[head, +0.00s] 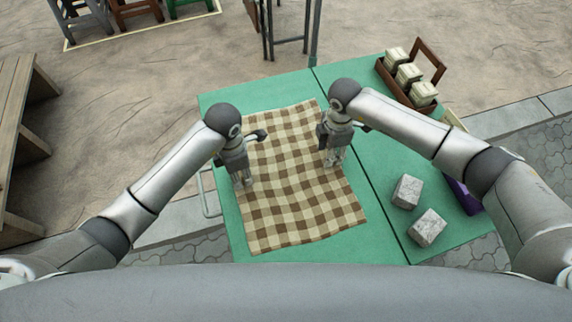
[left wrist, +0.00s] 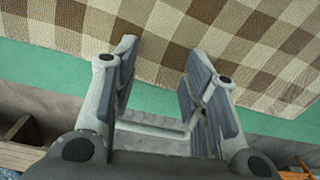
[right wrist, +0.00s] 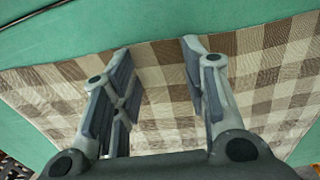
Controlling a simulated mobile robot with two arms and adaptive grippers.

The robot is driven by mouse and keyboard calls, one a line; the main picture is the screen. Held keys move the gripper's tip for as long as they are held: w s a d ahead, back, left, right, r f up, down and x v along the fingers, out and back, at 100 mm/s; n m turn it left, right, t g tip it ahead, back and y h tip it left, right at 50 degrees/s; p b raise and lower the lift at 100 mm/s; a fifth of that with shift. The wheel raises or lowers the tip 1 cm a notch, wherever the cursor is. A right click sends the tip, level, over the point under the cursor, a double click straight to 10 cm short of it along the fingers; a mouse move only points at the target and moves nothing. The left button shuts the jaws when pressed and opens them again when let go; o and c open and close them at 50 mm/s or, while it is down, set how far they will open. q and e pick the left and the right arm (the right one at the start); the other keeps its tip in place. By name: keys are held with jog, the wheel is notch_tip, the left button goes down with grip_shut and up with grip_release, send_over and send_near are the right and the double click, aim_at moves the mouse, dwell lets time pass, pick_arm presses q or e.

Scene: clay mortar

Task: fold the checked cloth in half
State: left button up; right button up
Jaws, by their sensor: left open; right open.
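The checked cloth (head: 300,200), brown and cream, lies spread flat on the green table, its long sides running from back to front. My left gripper (head: 244,184) is open and empty over the cloth's left edge; in the left wrist view (left wrist: 160,75) the cloth (left wrist: 225,45) lies beyond its fingertips. My right gripper (head: 334,162) is open and empty over the cloth's right edge; in the right wrist view (right wrist: 160,65) the cloth (right wrist: 255,90) shows between and around its fingers. Neither gripper visibly pinches fabric. Parts of both side edges are hidden by my grippers.
The green table (head: 385,235) has a seam right of the cloth. Two pale stone blocks (head: 407,192) (head: 427,228) stand on its right half. A wooden carrier (head: 432,60) with wrapped blocks sits at the back right. A purple object (head: 463,198) is partly hidden by my right arm.

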pick_arm(q)
jog(key=shift+f, duration=0.3)
pick_arm(e)
jog(key=shift+f, duration=0.25)
pick_arm(q)
jog(key=shift+r, duration=0.1)
jog(key=shift+c, duration=0.7)
pick_arm(e)
jog(key=shift+r, duration=0.1)
jog(key=shift+c, duration=0.7)
pick_arm(q)
jog(key=c, duration=0.4)
pick_arm(e)
jog(key=c, duration=0.4)
pick_arm(q)
grip_shut()
pick_arm(e)
grip_shut()
pick_arm(q)
jog(key=shift+s, duration=0.1)
pick_arm(e)
jog(key=shift+d, duration=0.1)
